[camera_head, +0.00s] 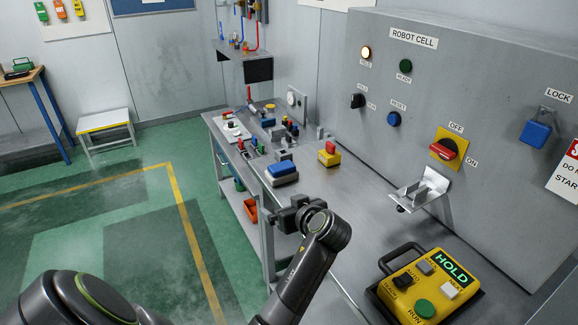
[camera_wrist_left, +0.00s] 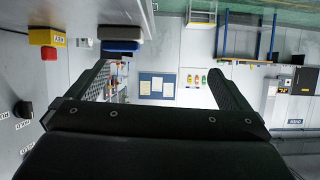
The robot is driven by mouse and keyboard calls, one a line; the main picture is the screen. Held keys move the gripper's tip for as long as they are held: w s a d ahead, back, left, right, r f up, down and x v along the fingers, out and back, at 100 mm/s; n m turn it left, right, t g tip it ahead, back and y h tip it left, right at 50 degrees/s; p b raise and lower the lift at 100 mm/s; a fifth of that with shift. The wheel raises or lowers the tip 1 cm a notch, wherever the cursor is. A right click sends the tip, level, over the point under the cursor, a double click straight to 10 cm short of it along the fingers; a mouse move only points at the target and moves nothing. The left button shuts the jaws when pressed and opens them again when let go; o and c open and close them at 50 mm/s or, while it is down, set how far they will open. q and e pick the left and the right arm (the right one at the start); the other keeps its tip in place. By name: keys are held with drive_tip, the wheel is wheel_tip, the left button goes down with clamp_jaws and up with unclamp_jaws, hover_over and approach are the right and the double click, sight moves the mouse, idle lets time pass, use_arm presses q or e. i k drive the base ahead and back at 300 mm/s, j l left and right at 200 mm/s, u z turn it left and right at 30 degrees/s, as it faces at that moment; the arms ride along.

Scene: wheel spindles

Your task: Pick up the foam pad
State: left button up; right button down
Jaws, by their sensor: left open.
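A blue pad (camera_head: 281,168) lies on a pale base (camera_head: 283,179) near the front edge of the grey bench (camera_head: 330,200); I take the blue pad for the foam pad. In the left wrist view the blue pad (camera_wrist_left: 120,46) shows upside down at the upper left, beyond the left finger. My left gripper (camera_head: 296,211) is nearer to me than the pad, apart from it, near the bench's front edge. In the left wrist view its two fingers (camera_wrist_left: 157,72) are spread wide with nothing between them. My right gripper is not in view.
A yellow box with a red button (camera_head: 329,154) stands right of the pad. A metal bracket (camera_head: 422,190) and a yellow pendant (camera_head: 425,288) are farther right. Small parts crowd the bench's far end. The grey control panel (camera_head: 450,100) rises behind.

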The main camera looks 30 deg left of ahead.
sight(279, 173)
drive_tip(key=i+j+z, duration=0.1)
drive_tip(key=i+j, duration=0.25)
drive_tip(key=j, duration=0.45)
drive_tip(key=i+j+z, duration=0.1)
drive_tip(key=j, duration=0.2)
